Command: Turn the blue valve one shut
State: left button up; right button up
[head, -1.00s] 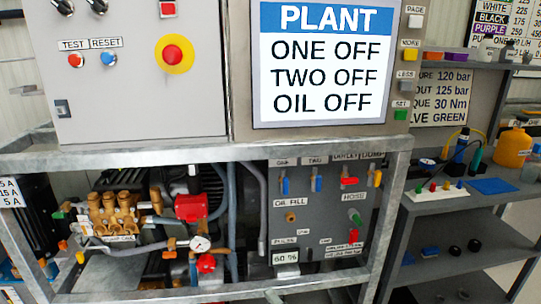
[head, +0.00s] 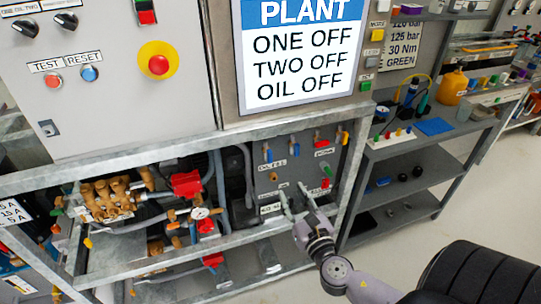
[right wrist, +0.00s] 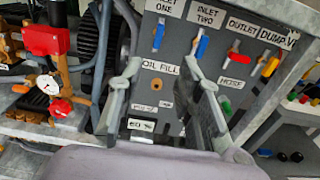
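The blue valve one handle (right wrist: 158,36) hangs roughly upright under the "INLET ONE" label on the grey panel in the right wrist view. It also shows small in the head view (head: 268,154). A second blue handle (right wrist: 201,47), under "INLET TWO", is to its right. My right gripper (head: 294,193) is in front of the lower part of the panel, below the blue handles. In the right wrist view its fingers (right wrist: 166,72) are spread wide with nothing between them, over the "OIL FILL" area. Neither finger visibly touches the blue handle. My left gripper is not in view.
A red handle (right wrist: 235,57) and a yellow handle (right wrist: 270,65) sit further right on the panel. Metal frame bars (head: 352,170) surround it. Brass pump parts (head: 105,195) and hoses are to the left. A shelf unit (head: 425,165) stands right.

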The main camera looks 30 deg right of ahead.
aim_at(271, 157)
jog(key=p+x, duration=0.2)
jog(key=x, duration=1.3)
jog(key=shift+w+a, duration=0.15)
jog(key=shift+w, duration=0.15)
jog(key=shift+r, duration=0.1)
jog(key=shift+c, duration=0.6)
grip_shut()
